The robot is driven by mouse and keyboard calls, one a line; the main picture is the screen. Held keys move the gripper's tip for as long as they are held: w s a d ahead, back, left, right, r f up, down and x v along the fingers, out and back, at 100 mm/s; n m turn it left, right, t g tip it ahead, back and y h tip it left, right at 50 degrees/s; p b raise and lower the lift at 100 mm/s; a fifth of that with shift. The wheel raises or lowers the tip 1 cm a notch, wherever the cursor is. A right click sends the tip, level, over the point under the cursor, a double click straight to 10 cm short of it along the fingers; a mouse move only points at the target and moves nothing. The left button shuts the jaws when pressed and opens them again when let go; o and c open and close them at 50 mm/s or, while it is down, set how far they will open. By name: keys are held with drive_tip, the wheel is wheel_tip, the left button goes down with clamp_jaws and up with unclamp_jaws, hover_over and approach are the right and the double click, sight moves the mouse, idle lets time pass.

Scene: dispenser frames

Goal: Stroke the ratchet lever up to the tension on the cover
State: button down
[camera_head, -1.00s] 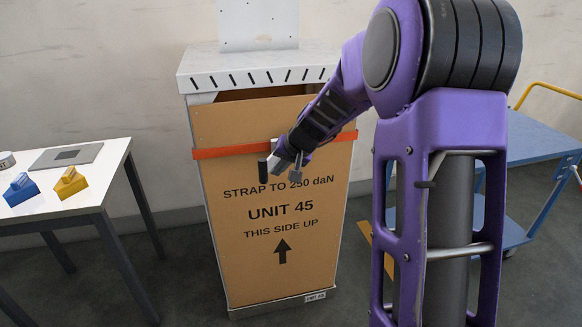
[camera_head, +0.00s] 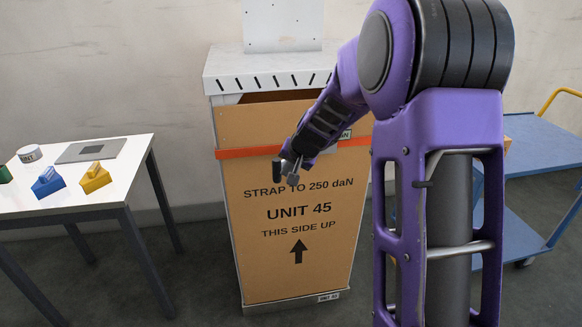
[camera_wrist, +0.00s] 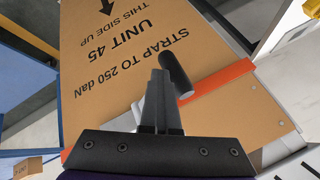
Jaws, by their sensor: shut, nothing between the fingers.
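A tall brown cardboard cover (camera_head: 300,225), printed "STRAP TO 250 daN", "UNIT 45" and "THIS SIDE UP" with an arrow, stands upright. An orange strap (camera_head: 238,153) runs across its upper part and also shows in the wrist view (camera_wrist: 235,77). A black cylindrical lever grip (camera_wrist: 178,75) sticks out from near the strap; it also shows in the head view (camera_head: 277,168). My gripper (camera_head: 291,172) is shut and empty beside the grip. In the wrist view its fingers (camera_wrist: 160,78) are together, close to the grip; I cannot tell if they touch. The ratchet body is mostly hidden.
A white table (camera_head: 115,148) at left holds a blue block (camera_head: 47,183), a yellow block (camera_head: 95,179), a grey plate (camera_head: 90,150) and a tape roll (camera_head: 29,153). A blue cart (camera_head: 545,150) stands at right. The floor between table and cover is free.

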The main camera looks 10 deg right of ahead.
drive_tip(key=w+a+p, duration=0.2)
drive_tip(key=w+a, duration=0.3)
drive_tip(key=shift+w+a, duration=0.15)
drive_tip(key=shift+w, duration=0.2)
drive_tip(key=shift+w+r, duration=0.1)
drive_tip(key=shift+r, duration=0.1)
idle(0.4)
